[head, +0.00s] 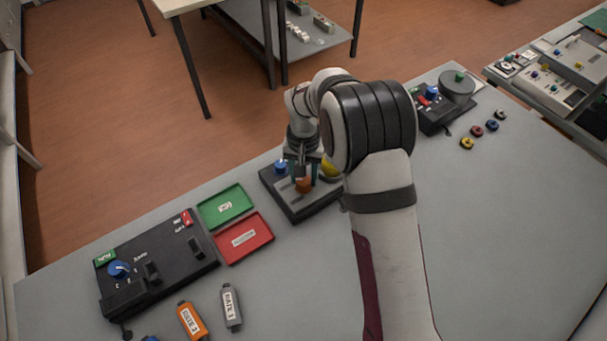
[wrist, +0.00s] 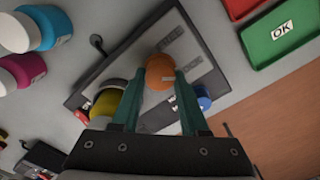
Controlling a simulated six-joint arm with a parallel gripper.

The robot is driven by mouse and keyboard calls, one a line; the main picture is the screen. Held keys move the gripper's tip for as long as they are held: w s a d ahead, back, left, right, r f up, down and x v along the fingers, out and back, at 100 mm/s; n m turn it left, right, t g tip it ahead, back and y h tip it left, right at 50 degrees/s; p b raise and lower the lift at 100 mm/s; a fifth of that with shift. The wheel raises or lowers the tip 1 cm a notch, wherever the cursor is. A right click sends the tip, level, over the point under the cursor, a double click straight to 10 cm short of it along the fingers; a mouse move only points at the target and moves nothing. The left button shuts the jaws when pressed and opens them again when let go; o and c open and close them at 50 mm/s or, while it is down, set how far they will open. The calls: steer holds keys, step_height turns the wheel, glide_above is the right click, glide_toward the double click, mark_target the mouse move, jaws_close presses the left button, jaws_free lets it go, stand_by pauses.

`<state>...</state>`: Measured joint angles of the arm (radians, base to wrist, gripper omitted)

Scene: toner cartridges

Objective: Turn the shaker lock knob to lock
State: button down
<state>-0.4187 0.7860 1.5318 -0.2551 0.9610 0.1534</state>
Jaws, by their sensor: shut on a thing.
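The dark shaker unit (head: 314,211) with light grey plates on top lies at the middle of the bench. It also shows in the wrist view (wrist: 208,84). A round orange knob (wrist: 160,70) sits on the unit; it also shows in the head view (head: 303,186). My gripper (wrist: 161,82) points down at the unit, its two green fingers shut on the orange knob, one on each side. A blue knob (head: 281,166) and a yellow round part (head: 331,168) are close beside my gripper (head: 304,176).
A green tray (head: 237,205) and a red tray (head: 256,250) lie left of the unit. A black control box (head: 165,268) is farther left, with orange (head: 191,321) and grey (head: 231,308) cartridges in front. Another black device (head: 440,118) stands to the right.

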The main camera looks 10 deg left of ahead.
mark_target(304, 179)
steer(key=shift+m, duration=0.6)
steer(key=shift+c, duration=2.1)
jaws_free()
steer(key=shift+r, duration=0.1)
step_height(304, 179, up, 16)
steer(key=shift+d, duration=0.1)
